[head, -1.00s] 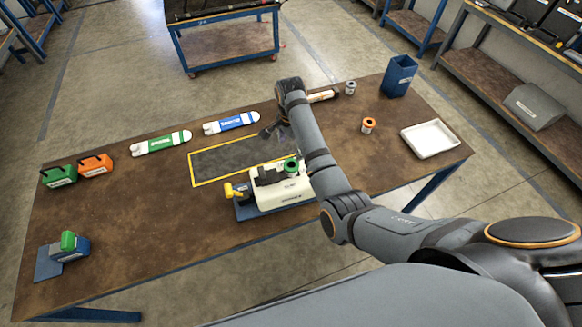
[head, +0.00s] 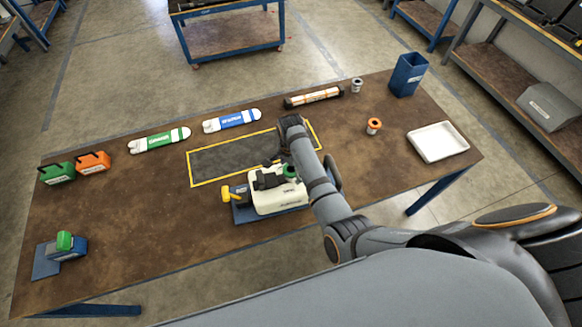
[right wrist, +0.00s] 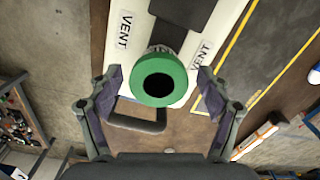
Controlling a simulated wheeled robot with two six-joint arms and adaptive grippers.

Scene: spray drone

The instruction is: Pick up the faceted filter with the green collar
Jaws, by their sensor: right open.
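The faceted filter with the green collar (right wrist: 158,77) stands in the top of a white tank (right wrist: 188,20) marked VENT, seen in the right wrist view. A small part of its metallic body shows beside the collar. In the head view its green top (head: 290,171) is partly covered by my right arm. My right gripper (right wrist: 160,84) is open, with one finger on each side of the collar and visible gaps between. Contact is not seen. In the head view the gripper is largely hidden by its own arm. My left gripper is not in view.
An orange-collared filter (head: 374,126), a grey one (head: 357,85), a blue bin (head: 407,75) and a white tray (head: 437,142) stand at the right. Green and blue-labelled bars (head: 232,121) lie at the back. The tabletop's front left is mostly clear.

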